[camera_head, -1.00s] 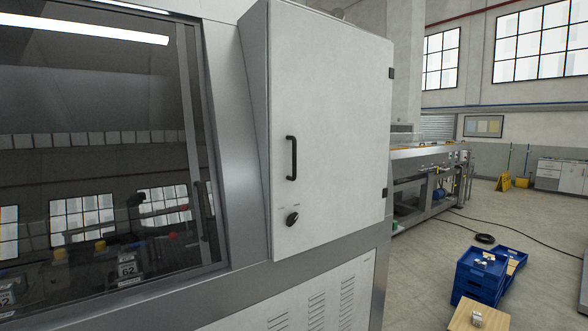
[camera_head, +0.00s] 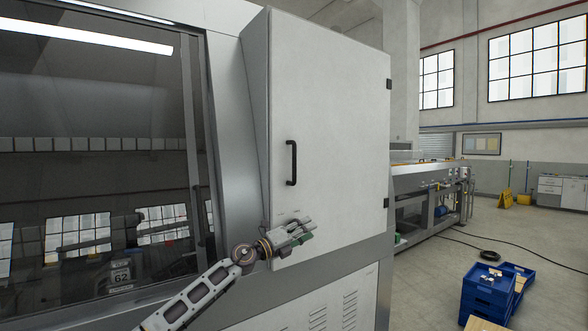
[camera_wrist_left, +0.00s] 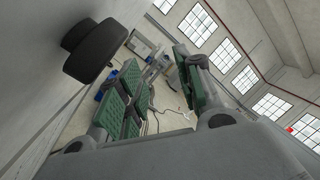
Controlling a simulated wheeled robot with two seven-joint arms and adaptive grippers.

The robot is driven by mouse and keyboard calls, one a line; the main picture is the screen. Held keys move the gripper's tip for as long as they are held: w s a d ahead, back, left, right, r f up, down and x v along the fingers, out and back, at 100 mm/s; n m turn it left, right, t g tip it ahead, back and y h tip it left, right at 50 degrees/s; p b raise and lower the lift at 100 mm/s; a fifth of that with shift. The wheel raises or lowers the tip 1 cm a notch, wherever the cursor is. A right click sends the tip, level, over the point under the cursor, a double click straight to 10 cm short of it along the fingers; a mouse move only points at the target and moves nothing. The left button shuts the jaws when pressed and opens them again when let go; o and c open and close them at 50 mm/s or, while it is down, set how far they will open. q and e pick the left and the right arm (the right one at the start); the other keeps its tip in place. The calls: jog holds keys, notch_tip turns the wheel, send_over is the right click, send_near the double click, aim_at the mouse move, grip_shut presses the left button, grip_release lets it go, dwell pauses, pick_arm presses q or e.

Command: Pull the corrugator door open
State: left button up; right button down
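The light grey cabinet door (camera_head: 335,120) of the machine is closed flush, with dark hinges on its right edge. Its black vertical handle (camera_head: 291,163) is near the door's left edge. My left gripper (camera_head: 308,230) is in front of the door's lower left part, below the handle and apart from it. In the left wrist view a black knob-like part (camera_wrist_left: 92,52) sticks out of the pale panel at upper left, outside the fingers. The green-padded fingers (camera_wrist_left: 158,78) are spread, with nothing between them. My right gripper is out of view.
A dark glass door (camera_head: 90,190) fills the machine's left side. A long machine (camera_head: 425,190) stands behind. Open floor lies right of the cabinet.

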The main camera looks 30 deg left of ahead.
pick_arm(q)
jog(key=s+a+r+m+y+b, duration=0.1)
jog(key=s+a+r+m, duration=0.1)
jog(key=r, duration=0.5)
jog(key=s+a+r+m+y, duration=0.2)
jog(key=s+r+m, duration=0.2)
jog(key=s+r, duration=0.3)
jog(key=s+a+r+m+g+y+b, duration=0.1)
jog(key=s+a+r+m, duration=0.2)
jog(key=r, duration=0.5)
jog(key=shift+s+r+b, duration=0.25)
jog(key=shift+s+b, duration=0.1)
jog(key=shift+s, duration=0.35)
jog(key=shift+w, duration=0.15)
